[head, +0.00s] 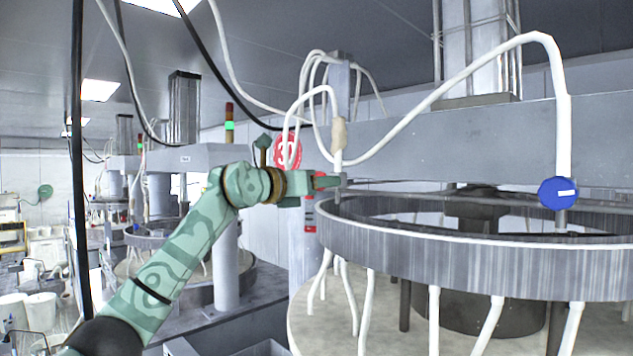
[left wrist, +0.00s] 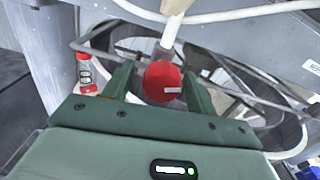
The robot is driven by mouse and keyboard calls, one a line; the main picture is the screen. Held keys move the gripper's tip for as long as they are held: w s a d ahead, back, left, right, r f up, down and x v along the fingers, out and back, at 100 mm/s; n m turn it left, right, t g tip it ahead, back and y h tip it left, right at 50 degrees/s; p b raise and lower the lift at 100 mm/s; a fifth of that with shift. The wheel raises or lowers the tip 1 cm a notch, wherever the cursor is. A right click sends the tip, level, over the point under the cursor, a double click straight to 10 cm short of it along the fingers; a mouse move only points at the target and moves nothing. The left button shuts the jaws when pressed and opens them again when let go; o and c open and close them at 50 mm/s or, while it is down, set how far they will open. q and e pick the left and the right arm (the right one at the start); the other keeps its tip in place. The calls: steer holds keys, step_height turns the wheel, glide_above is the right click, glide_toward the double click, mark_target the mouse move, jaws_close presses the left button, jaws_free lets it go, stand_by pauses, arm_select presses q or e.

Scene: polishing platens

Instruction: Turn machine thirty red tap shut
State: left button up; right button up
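The red tap (left wrist: 162,82) is a round red knob with a short white mark on its face, seen in the left wrist view below a white hose with a tan fitting. In the head view it is mostly hidden by my left gripper (head: 328,182), which is beside the platen's left rim. In the left wrist view the gripper (left wrist: 160,84) is open, with one finger on each side of the knob. The right finger looks very close to it; I cannot tell whether it touches. A red round sign reading 30 (head: 288,151) hangs behind my wrist. My right gripper is not in view.
A blue tap (head: 558,193) hangs from a white hose at the right. The grey ring-shaped platen rim (head: 470,262) fills the right. White hoses (head: 440,90) loop above. A red-and-white post (left wrist: 86,72) stands left of the fingers. Another machine stands behind at left.

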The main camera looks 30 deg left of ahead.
arm_select(q)
steer(key=shift+d, duration=0.1)
steer(key=c, duration=0.8)
steer(key=shift+n, duration=0.4)
steer(key=shift+n+b, duration=0.75)
steer(key=shift+n, duration=0.25)
steer(key=n+b, duration=0.2)
steer(key=n, duration=0.2)
steer(key=shift+s+n, duration=0.1)
steer(key=shift+n, duration=0.2)
steer(key=n+b, duration=0.1)
steer(key=n, duration=0.2)
steer(key=shift+r, duration=0.1)
steer(key=shift+n+b, duration=0.6)
steer(key=shift+n, duration=1.1)
steer(key=shift+r, duration=0.1)
